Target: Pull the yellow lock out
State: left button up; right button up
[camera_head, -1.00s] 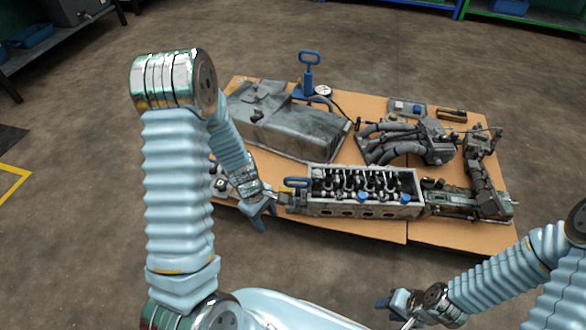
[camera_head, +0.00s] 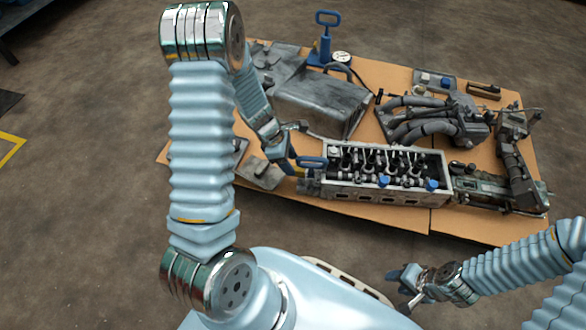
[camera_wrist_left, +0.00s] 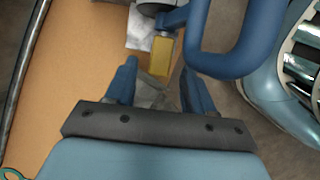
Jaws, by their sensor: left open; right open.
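The yellow lock (camera_wrist_left: 161,57) is a small yellow block in the left wrist view, below a blue handle (camera_wrist_left: 240,62) and against a grey metal part. In the head view only a bit of yellow (camera_head: 299,173) shows beside the blue handle (camera_head: 312,161), at the left end of the engine block. My left gripper (camera_wrist_left: 157,78) is open, its blue fingers on either side of the lock's near end; I cannot tell whether they touch it. In the head view the left gripper (camera_head: 289,150) is just left of the handle. My right gripper (camera_head: 398,288) is open and away from the table.
The engine block (camera_head: 385,185) lies on a cardboard-coloured table top (camera_head: 405,222). A grey housing (camera_head: 318,100), a blue-handled tool (camera_head: 326,40) and dark machine parts (camera_head: 440,115) stand behind it. The floor in front is clear.

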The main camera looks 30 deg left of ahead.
aim_at(297, 171)
pick_arm(q)
jog(key=shift+b+x, duration=0.3)
jog(key=shift+x, duration=1.1)
grip_shut()
